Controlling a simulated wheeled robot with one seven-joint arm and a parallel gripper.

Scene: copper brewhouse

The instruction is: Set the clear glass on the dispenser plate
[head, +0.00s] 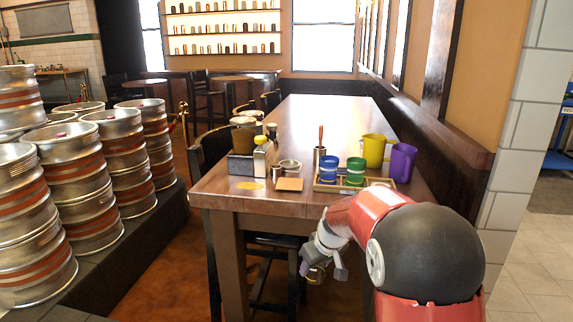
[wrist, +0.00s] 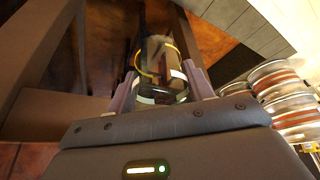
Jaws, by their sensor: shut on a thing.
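My gripper (wrist: 161,88) is shut on the clear glass (wrist: 158,62), which sits between its two fingers in the wrist view. The glass is see-through, with a thin yellow band. In the head view my gripper (head: 322,262) hangs low beside the near end of the table, below the tabletop level. The glass (head: 316,274) shows only in small part there, by the fingers. I cannot make out a dispenser plate in either view.
A long wooden table (head: 300,120) bears a tray (head: 327,188) with blue and green cups, a yellow pitcher (head: 374,150), a purple pitcher (head: 402,163), a brown coaster (head: 289,184) and a caddy (head: 241,166). Steel kegs (head: 75,180) stand at left. A tiled pillar (head: 517,150) stands right.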

